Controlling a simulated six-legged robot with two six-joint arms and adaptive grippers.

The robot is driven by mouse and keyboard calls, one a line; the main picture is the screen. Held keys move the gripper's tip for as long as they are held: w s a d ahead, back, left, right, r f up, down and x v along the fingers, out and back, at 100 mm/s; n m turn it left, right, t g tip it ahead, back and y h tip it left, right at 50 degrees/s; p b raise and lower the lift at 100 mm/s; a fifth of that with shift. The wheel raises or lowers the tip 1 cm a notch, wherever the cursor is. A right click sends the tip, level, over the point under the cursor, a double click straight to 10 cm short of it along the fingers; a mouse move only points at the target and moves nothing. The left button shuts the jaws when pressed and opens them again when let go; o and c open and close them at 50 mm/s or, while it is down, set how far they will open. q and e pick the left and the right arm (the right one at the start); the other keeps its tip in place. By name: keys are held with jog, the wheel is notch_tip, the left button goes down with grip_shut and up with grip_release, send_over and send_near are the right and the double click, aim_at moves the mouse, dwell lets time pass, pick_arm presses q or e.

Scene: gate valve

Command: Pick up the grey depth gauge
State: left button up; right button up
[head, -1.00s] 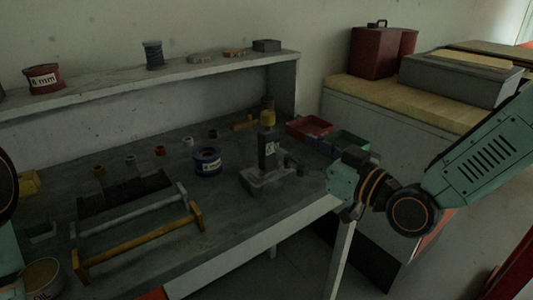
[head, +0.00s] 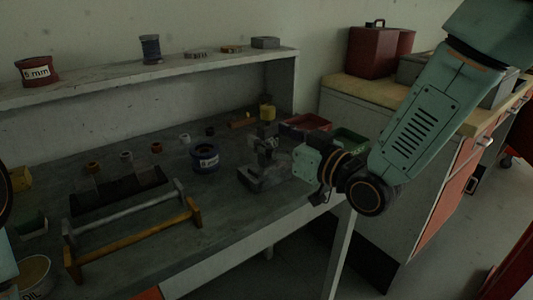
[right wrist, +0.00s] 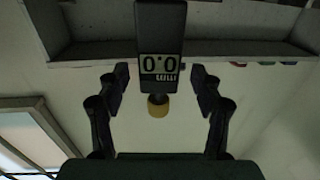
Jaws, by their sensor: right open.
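The grey depth gauge (head: 262,180) stands upright on the workbench, right of the blue spool. In the right wrist view its dark body (right wrist: 160,25) with a "0.0" display lies centred between my fingers. My right gripper (right wrist: 160,76) is open, one finger on each side of the gauge, and holds nothing. In the head view the right gripper (head: 272,147) reaches from the right to the gauge's upright part and hides some of it. I cannot tell whether a finger touches it. My left gripper is out of view.
A blue spool (head: 205,158) stands left of the gauge. Red (head: 305,124) and green (head: 349,141) trays lie behind my right gripper. A yellow bar frame (head: 135,243) lies front left. A shelf (head: 190,72) runs above the bench.

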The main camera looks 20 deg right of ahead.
jog(key=shift+w+a+r, duration=0.1)
jog(key=shift+w, duration=0.35)
jog(key=shift+w+a, duration=0.35)
jog(key=shift+w, duration=0.1)
jog(key=shift+s+d, duration=0.2)
jog(key=shift+d, duration=0.05)
jog(key=c, duration=0.3)
jog(key=shift+w+a, duration=0.1)
jog(key=shift+a, duration=0.1)
jog(key=c, duration=0.5)
grip_shut()
